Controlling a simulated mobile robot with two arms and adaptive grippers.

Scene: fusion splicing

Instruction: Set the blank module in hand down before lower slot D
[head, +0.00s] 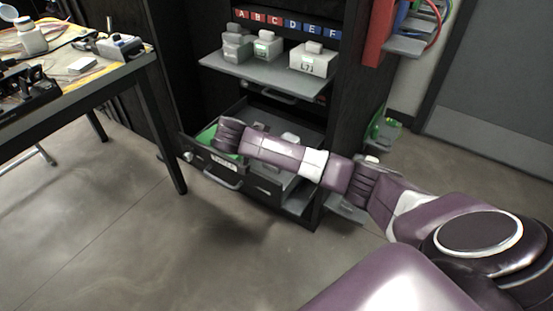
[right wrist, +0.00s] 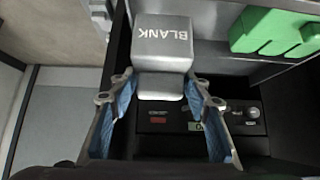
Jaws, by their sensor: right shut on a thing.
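The grey blank module (right wrist: 162,42), lettered BLANK, is in the right wrist view. My right gripper (right wrist: 160,88) has its blue-padded fingers on either side of the module's narrower near end and is shut on it. In the head view my right arm reaches from the lower right to the open drawer (head: 262,186) of the dark cabinet; its gripper and the module cannot be made out there. A strip lettered A to F (head: 287,22) runs above the upper shelf, with D among its letters. Lower slot D cannot be made out. My left gripper is not in view.
Grey modules, one marked L71 (head: 314,60), stand on the pulled-out shelf (head: 262,75). A green piece (right wrist: 275,30) lies close to the held module. A cluttered table (head: 100,72) stands at left. The floor before the cabinet is clear.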

